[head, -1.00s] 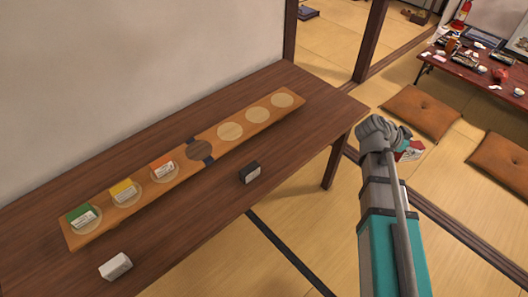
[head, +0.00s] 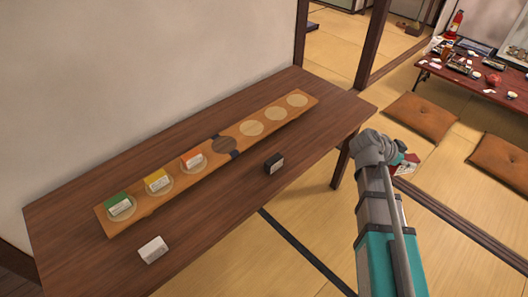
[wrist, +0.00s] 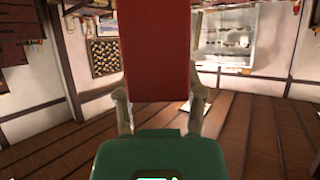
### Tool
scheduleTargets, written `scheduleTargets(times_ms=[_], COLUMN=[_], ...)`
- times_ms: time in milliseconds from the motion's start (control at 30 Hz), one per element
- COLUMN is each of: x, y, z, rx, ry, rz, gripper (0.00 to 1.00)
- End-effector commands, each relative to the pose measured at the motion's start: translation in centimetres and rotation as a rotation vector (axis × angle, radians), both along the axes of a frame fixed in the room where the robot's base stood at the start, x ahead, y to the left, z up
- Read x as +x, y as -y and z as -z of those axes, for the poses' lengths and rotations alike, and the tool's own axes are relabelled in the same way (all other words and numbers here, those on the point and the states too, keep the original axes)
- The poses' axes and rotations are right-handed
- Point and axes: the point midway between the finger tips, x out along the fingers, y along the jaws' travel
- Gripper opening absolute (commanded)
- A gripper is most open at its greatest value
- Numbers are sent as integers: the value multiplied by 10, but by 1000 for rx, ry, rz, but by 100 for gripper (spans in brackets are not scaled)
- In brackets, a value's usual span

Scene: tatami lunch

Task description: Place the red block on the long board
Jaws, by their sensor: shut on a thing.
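The long board (head: 182,186) lies on the dark wooden table, with a row of pale round spots and one dark round spot at its middle. Green (head: 121,205), yellow (head: 158,181) and orange (head: 193,161) blocks with white labelled faces stand on the spots of its near left half. The three pale spots of its far right half are empty. My gripper (wrist: 160,100) is shut on the red block (wrist: 160,45), which fills the upper middle of the wrist view. In the head view the red block (head: 405,166) shows partly behind my arm, right of the table and away from the board.
A white block (head: 153,250) and a black block (head: 274,164) stand on the table (head: 215,240) in front of the board. Cushions (head: 421,116) and a low red table (head: 470,80) with dishes are on the right.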

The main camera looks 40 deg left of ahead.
Motion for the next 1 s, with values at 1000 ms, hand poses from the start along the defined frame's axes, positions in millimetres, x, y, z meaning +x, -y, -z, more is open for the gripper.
scheduleTargets(times_ms=[1000], x=[-7], y=[-20], z=[0], rx=[0], ry=[0], rz=[-30], gripper=[3])
